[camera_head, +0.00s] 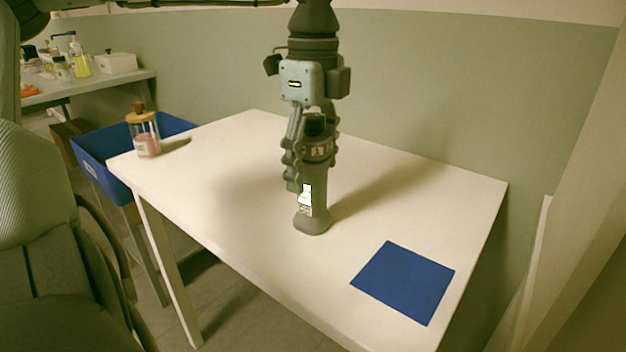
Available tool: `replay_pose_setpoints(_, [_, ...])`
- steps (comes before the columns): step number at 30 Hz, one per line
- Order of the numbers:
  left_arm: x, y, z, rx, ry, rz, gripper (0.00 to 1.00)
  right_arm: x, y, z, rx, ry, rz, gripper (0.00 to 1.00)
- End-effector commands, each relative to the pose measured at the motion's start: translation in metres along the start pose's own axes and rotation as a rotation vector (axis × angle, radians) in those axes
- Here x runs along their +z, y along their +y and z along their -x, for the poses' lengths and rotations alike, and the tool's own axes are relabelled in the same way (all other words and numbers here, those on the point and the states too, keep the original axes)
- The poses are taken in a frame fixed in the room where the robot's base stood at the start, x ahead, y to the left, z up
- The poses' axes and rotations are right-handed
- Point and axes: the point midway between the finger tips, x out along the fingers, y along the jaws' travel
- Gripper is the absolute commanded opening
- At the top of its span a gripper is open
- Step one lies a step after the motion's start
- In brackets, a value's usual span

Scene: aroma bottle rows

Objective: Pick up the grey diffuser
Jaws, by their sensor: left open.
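The grey diffuser (312,222) stands upright on the white table (225,185), with a flared base and a pale label on its body. My left gripper (311,172) comes down over it from above. Its fingers are open on either side of the diffuser's upper part. I cannot tell whether they touch it. The gripper partly hides the diffuser's top and sides. My right gripper is not in view.
A blue square mat (403,282) lies at the table's front right. A glass jar with a wooden stopper (147,138) stands at the left corner. A blue bin (90,152) is beyond the left edge. A side bench (100,85) holds bottles. A wall (450,100) rises behind the table.

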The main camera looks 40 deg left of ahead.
Motion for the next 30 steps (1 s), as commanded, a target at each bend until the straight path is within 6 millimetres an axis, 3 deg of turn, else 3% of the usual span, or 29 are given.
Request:
replay_pose_setpoints(9, [0.0,-0.0001,-0.0073,-0.002,0.001,0.0,0.71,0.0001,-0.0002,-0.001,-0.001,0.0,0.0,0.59])
replay_pose_setpoints(24, [0.0,-0.0002,-0.0069,-0.002,0.001,0.0,0.1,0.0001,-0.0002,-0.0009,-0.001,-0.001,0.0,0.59])
replay_pose_setpoints(30, [-0.0001,-0.0003,-0.0065,-0.003,0.001,0.0,0.09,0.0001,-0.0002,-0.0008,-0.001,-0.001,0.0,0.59])
